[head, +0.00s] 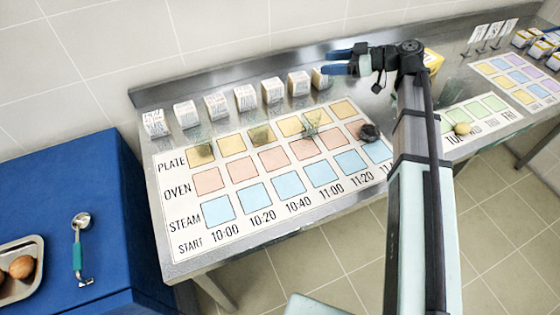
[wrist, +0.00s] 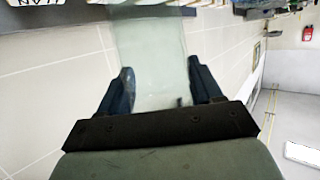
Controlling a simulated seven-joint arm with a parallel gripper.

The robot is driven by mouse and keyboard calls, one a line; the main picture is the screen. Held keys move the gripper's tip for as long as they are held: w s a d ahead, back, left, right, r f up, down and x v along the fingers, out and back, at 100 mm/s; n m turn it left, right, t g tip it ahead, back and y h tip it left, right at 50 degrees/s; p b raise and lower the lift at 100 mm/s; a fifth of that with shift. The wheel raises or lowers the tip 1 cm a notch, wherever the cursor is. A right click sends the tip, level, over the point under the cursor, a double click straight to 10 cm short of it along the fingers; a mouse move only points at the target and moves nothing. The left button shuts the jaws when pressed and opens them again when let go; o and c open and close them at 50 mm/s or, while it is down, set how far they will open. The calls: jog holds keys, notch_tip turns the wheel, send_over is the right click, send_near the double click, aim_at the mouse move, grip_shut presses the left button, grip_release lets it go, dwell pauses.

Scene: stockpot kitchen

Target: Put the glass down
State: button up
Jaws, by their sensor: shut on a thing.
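My gripper (head: 328,62) is over the back edge of the steel table, near the right end of the row of white blocks. In the wrist view, my gripper (wrist: 163,88) has its two dark blue fingers on either side of a pale, see-through glass (wrist: 150,58). The fingers are shut on the glass, which extends away past the fingertips. In the head view I cannot clearly make out the held glass. The steel table (head: 172,268) carries a printed chart (head: 230,236) with yellow, pink and blue cells.
Greenish see-through things stand around the top chart row, hard to make out. A dark round lump (head: 370,132) lies at the chart's right. Several white blocks (head: 245,97) line the back. A yellow ball (head: 462,128) lies further right. A scoop (head: 79,245) lies on the blue counter (head: 75,180).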

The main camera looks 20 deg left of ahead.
jog(key=shift+s+d+f+n+g+h, duration=0.15)
jog(key=shift+s+f+n+g, duration=0.5)
jog(key=shift+f, duration=0.9)
jog(key=shift+s+d+f+n+g+h, duration=0.2)
jog(key=shift+s+f+n+g, duration=0.45)
jog(key=shift+f, duration=0.95)
jog(key=shift+s+d+f+n+g+h, duration=0.15)
jog(key=shift+s+f+n+g, duration=0.5)
jog(key=shift+f, duration=0.9)
jog(key=shift+w+f+m, duration=0.1)
jog(key=shift+m, duration=0.15)
jog(key=o, duration=1.3)
jog(key=shift+c, duration=0.2)
jog(key=v, duration=1.2)
jog(key=shift+w, duration=0.25)
